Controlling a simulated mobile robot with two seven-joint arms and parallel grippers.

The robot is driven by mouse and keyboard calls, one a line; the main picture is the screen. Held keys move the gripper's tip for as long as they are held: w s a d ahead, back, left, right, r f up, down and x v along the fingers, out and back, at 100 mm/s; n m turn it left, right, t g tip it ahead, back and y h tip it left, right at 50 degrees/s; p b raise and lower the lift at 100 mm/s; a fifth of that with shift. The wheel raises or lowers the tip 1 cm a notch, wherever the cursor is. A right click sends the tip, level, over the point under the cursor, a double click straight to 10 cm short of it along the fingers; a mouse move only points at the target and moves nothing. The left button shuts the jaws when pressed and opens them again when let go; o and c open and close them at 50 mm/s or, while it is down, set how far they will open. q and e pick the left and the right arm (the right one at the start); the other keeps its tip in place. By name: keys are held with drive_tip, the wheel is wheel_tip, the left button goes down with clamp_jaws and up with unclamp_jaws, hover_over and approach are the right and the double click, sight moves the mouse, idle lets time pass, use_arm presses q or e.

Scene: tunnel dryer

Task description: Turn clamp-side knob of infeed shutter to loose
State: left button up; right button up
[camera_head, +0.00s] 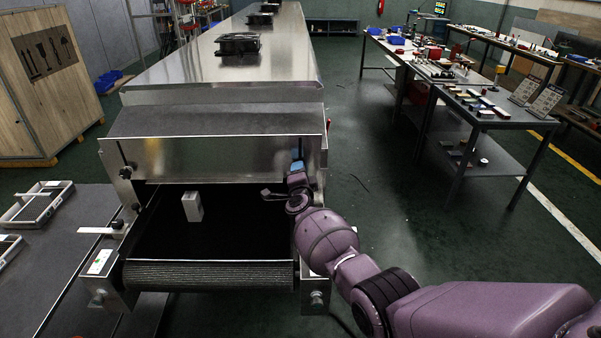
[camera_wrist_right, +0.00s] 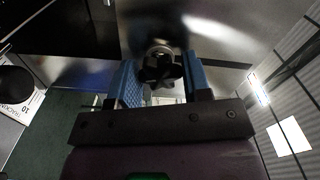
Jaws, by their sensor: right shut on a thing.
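The infeed shutter (camera_head: 225,158) is a shiny metal plate across the dryer mouth. My right gripper (camera_head: 297,172) is at the plate's right end. In the right wrist view its blue fingers (camera_wrist_right: 160,80) are shut on a black lobed knob (camera_wrist_right: 160,67), one finger on each side. The knob sits against a metal face; its turn position cannot be read. In the head view this knob is hidden by the gripper. Another dark knob (camera_head: 126,172) shows at the plate's left end. My left gripper is out of view.
A dark infeed belt (camera_head: 222,240) runs under the shutter, with a pale block (camera_head: 193,206) on it. A table with trays (camera_head: 38,205) stands at the left. Workbenches (camera_head: 485,118) stand at the right, with open floor between them and the dryer.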

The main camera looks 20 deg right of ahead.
drive_tip(key=shift+f, duration=0.1)
idle(0.4)
drive_tip(key=o, duration=0.9)
drive_tip(key=p+v, duration=0.4)
drive_tip(key=v, duration=0.7)
drive_tip(key=shift+w, duration=0.1)
